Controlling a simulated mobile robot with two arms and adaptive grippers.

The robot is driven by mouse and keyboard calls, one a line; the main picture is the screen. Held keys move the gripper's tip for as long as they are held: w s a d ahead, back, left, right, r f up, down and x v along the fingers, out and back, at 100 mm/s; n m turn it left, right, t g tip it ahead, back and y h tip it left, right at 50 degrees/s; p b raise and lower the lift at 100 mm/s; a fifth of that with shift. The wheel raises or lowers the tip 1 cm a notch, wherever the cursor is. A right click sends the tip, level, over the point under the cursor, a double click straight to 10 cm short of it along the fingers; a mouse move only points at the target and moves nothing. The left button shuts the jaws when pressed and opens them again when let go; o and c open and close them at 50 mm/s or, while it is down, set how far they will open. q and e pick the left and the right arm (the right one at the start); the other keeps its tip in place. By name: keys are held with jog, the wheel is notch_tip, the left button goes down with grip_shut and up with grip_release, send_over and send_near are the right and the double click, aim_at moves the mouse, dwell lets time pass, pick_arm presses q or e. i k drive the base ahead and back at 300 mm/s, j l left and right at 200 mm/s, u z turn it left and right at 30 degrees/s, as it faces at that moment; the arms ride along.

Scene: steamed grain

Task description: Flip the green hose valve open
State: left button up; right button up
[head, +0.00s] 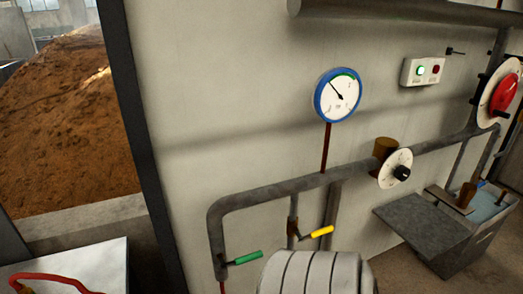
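The green hose valve (243,258) is a short lever with a green grip on a dark pipe at the lower middle of the head view. Its grip points to the right and slightly up, across the vertical pipe. A similar yellow-handled valve (318,233) sits to its right on another vertical pipe. Neither of my grippers shows in the head view.
A grey pipe (270,189) runs along the pale wall. A blue-rimmed gauge (338,95), a white dial (396,168) and a red wheel (503,95) are there. A red hose (50,277) lies on a pale surface. A metal trough (470,235) stands right.

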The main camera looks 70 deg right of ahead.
aim_at(242, 260)
jog(key=z, duration=2.05)
jog(key=j+u, duration=0.1)
jog(key=u, duration=0.25)
